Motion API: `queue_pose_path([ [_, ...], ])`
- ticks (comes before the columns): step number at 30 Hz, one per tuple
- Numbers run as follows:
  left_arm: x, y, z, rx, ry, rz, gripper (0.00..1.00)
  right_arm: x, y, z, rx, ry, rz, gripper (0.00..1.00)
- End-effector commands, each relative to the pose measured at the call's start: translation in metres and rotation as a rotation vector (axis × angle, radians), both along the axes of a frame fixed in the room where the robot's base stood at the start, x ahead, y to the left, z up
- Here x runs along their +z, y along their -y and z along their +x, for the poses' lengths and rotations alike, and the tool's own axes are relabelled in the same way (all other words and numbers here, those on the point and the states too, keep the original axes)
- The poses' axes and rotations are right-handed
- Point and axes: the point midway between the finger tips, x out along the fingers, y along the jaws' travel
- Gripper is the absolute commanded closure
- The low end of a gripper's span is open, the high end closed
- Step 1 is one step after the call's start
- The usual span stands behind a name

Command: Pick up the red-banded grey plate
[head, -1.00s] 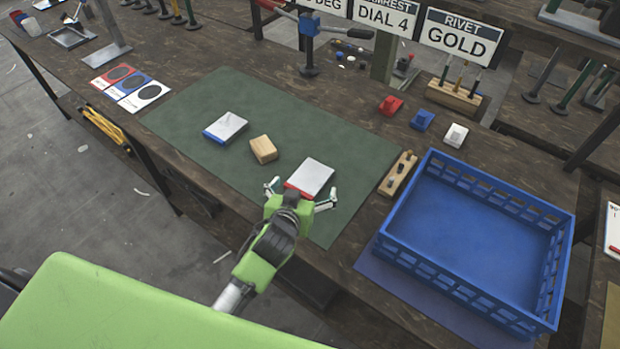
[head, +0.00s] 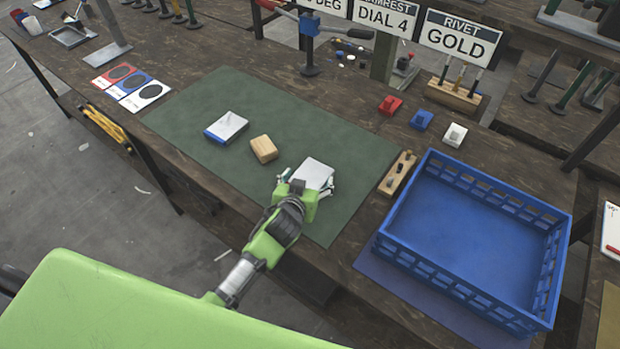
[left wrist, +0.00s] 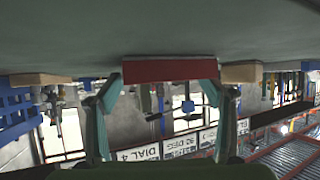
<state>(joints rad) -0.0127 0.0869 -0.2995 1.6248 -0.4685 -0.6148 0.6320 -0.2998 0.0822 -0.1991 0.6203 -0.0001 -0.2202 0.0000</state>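The red-banded grey plate (head: 314,174) lies on the green mat (head: 205,103) near its front edge. In the left wrist view its red band (left wrist: 170,69) faces me between the fingers. My left gripper (head: 307,184) is low at the plate's near side, its fingers spread on either side of it. The fingers also show in the left wrist view (left wrist: 160,92). I see no firm grip on the plate; its red band is hidden by the gripper in the head view. My right gripper is not in view.
A blue-banded grey plate (head: 226,127) and a wooden block (head: 264,149) lie on the mat to the left. A large blue crate (head: 398,217) stands to the right, with a wooden holder (head: 397,174) beside it. Red (head: 390,105), blue (head: 421,120) and white (head: 455,135) blocks sit behind.

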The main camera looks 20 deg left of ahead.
Motion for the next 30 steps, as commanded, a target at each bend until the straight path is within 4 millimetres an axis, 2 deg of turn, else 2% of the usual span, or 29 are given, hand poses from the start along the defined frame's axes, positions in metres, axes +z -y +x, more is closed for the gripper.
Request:
queue_pose_path([
  [1,0.000,0.001,0.000,-0.002,-0.001,-0.003,0.45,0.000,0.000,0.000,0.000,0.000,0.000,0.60],
  [4,-0.001,0.001,-0.001,-0.001,-0.002,-0.004,0.71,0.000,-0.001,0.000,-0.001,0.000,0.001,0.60],
  [19,0.001,0.002,-0.001,-0.001,-0.004,-0.007,0.73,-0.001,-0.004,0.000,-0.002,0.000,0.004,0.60],
  [20,0.002,0.002,-0.001,0.000,-0.004,-0.008,0.79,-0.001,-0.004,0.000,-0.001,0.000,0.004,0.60],
  [21,0.004,0.002,-0.001,0.000,-0.004,-0.008,0.86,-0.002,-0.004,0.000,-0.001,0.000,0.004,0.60],
  [23,0.009,0.002,-0.001,0.000,-0.002,-0.008,0.89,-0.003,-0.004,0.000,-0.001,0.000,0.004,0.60],
  [27,0.031,0.002,0.001,-0.002,0.006,-0.007,0.90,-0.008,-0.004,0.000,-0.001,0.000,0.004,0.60],
  [30,0.048,-0.004,-0.013,0.000,0.003,-0.004,0.90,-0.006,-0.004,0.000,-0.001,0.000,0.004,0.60],
])
